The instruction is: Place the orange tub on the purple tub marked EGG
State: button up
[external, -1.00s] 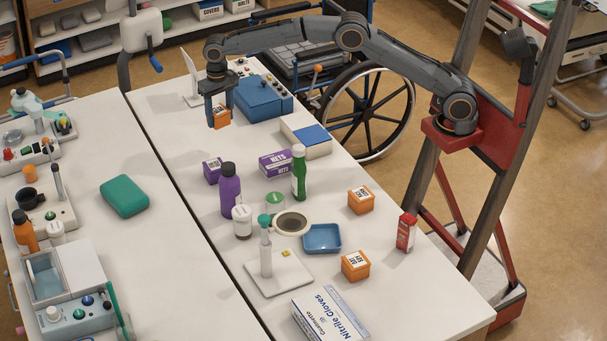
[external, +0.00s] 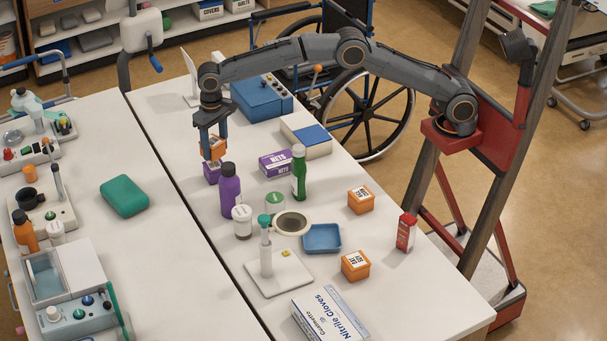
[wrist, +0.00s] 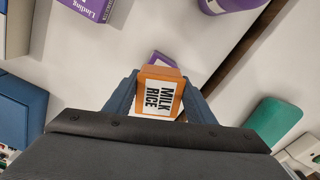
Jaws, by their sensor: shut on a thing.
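My gripper (external: 212,150) is shut on an orange tub (external: 217,152), whose label reads MILK RICE in the wrist view (wrist: 160,95). The purple tub (external: 211,173) stands on the table just below it, left of the purple bottle. The held tub overlaps the purple tub's top in the external view, and I cannot tell whether they touch. In the wrist view, the purple tub (wrist: 161,58) shows only partly behind the orange tub. Its marking is not readable now.
A purple bottle (external: 230,190) stands close to the purple tub's right. Two more orange tubs (external: 360,200) (external: 355,265) stand farther right. A gap between tables (external: 175,185) runs at left.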

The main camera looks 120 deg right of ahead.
aim_at(216, 155)
jog(key=shift+f+p, duration=0.35)
jog(key=shift+f, duration=1.4)
jog(key=shift+f, duration=0.15)
jog(key=o, duration=1.2)
notch_tip(216, 155, up, 12)
jog(key=shift+f+b, duration=0.25)
jog(key=shift+b, duration=0.95)
jog(key=shift+r, duration=0.45)
